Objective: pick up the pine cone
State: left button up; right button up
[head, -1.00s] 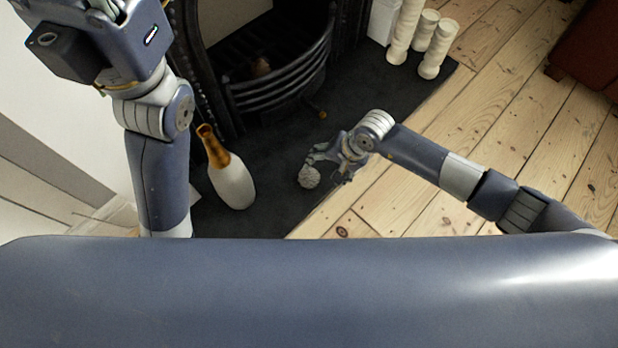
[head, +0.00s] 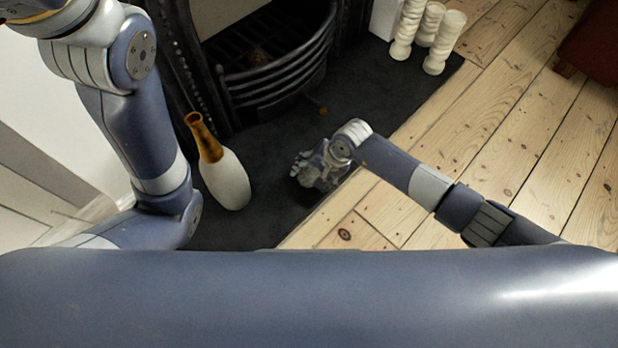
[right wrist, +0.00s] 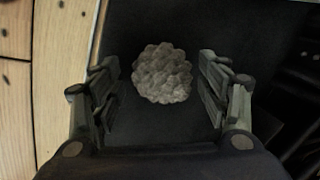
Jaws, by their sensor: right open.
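The pine cone (right wrist: 162,74) is round, grey-white and scaly, and lies on the dark hearth slab. In the right wrist view it sits between the two fingers of my right gripper (right wrist: 160,92), with a gap on each side. The fingers are open and apart from it. In the head view my right gripper (head: 312,174) is over the slab near its wooden-floor edge and hides most or all of the cone. My left arm comes in at the left of the head view, but its gripper is out of the picture.
A white bottle with an amber neck (head: 226,180) stands left of my right gripper. The black fireplace grate (head: 278,68) is behind. Several white pillar-like pieces (head: 437,48) stand at the back right. Bare floorboards (head: 480,150) lie open to the right.

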jog(key=shift+a+f, duration=0.15)
jog(key=shift+f, duration=0.2)
jog(key=c, duration=0.9)
jog(key=shift+c, duration=0.2)
jog(key=shift+r, duration=0.15)
